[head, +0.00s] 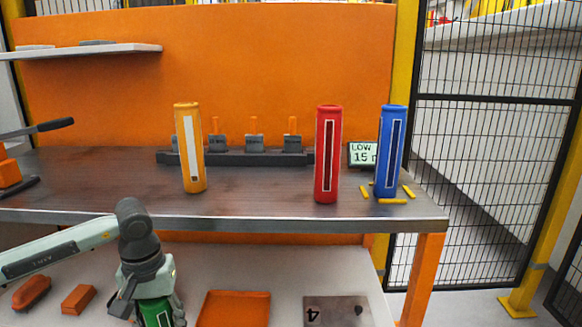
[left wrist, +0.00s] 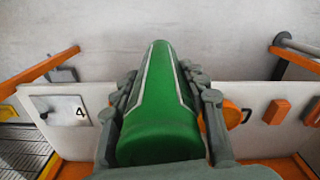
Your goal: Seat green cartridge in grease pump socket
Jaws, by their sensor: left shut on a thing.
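The green cartridge (head: 157,313) is at the bottom of the head view, held by my left gripper (head: 147,292). The left wrist view shows the green cartridge (left wrist: 161,105) lying lengthwise between the two fingers of my left gripper (left wrist: 163,98), which are shut around it. In the head view it is in front of the workbench, over the lower shelf; its lower end is cut off by the frame. The grease pump socket cannot be made out for certain in either view. My right gripper is in neither view.
On the bench (head: 262,198) stand a yellow cartridge (head: 189,148), a red cartridge (head: 327,155) and a blue cartridge (head: 390,150) with yellow pieces around it. A dark rack (head: 237,158) and a small "LOW" display (head: 363,154) are behind. The lower shelf holds an orange tray (head: 233,309) and a "4" plate (head: 337,312).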

